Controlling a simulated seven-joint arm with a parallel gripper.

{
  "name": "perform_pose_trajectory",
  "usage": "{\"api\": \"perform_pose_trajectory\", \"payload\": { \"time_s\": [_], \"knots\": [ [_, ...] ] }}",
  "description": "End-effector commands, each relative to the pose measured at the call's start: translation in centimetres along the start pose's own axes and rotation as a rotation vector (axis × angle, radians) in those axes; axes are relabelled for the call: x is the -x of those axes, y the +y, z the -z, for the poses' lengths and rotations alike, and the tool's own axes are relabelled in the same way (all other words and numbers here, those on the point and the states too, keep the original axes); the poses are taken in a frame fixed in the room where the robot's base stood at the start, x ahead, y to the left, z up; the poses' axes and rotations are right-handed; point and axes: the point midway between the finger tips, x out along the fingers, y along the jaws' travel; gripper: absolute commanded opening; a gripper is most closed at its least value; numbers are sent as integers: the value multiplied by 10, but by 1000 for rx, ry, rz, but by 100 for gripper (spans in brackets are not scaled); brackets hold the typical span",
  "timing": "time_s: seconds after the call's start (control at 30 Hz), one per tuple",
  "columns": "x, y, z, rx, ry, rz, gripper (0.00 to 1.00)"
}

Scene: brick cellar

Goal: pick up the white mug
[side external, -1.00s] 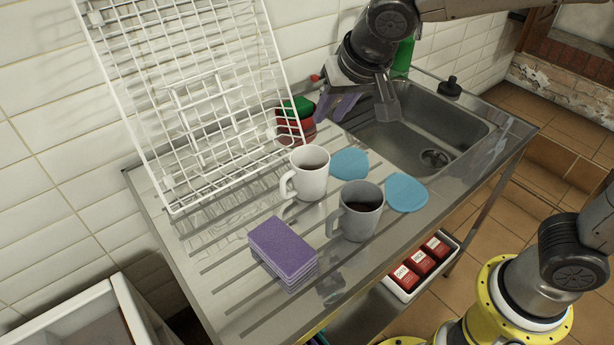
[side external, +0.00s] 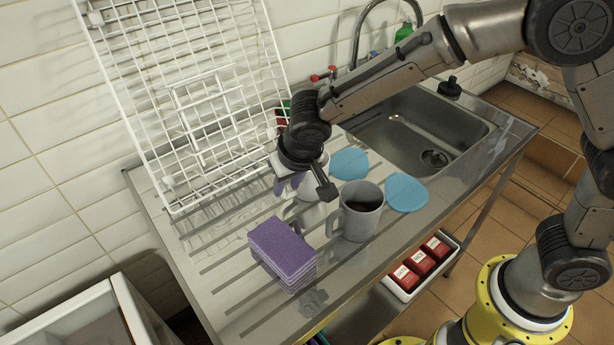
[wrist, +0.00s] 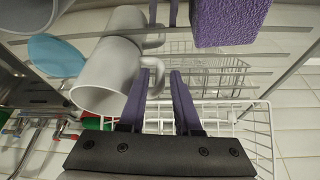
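The white mug (side external: 312,212) stands on the ridged steel drainboard, partly hidden behind my wrist in the side view. In the wrist view, the white mug (wrist: 102,78) is at the left, its handle pointing right toward my fingers. My gripper (side external: 288,186) is low at the mug's handle side. In the wrist view, my gripper (wrist: 160,75) has its two purple fingers apart, with the handle's end at the gap between their tips. Whether a finger touches the handle cannot be told.
A grey mug (side external: 361,212) with dark contents stands close on the right. Purple sponges (side external: 282,248) are stacked in front. Two blue discs (side external: 406,193) lie near the sink (side external: 425,130). A white wire rack (side external: 190,100) leans on the wall behind.

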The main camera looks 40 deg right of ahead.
Motion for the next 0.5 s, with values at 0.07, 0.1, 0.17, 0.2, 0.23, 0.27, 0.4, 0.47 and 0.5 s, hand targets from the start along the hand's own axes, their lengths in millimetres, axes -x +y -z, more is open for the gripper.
{"api": "perform_pose_trajectory", "payload": {
  "time_s": [0.07,0.1,0.17,0.2,0.23,0.27,0.4,0.47,0.5],
  "knots": [
    [-8,0,0,-1,-2,-1,32],
    [-14,0,0,-1,-3,-2,32],
    [-24,0,0,-1,-3,-3,32],
    [-30,0,0,0,-3,-3,32],
    [-34,0,0,0,-4,-3,32],
    [-38,0,0,-1,-3,-3,32],
    [-49,-1,0,0,-1,-1,32],
    [-51,-1,1,-1,0,0,32],
    [-51,-1,1,-1,0,0,32]
  ]
}}
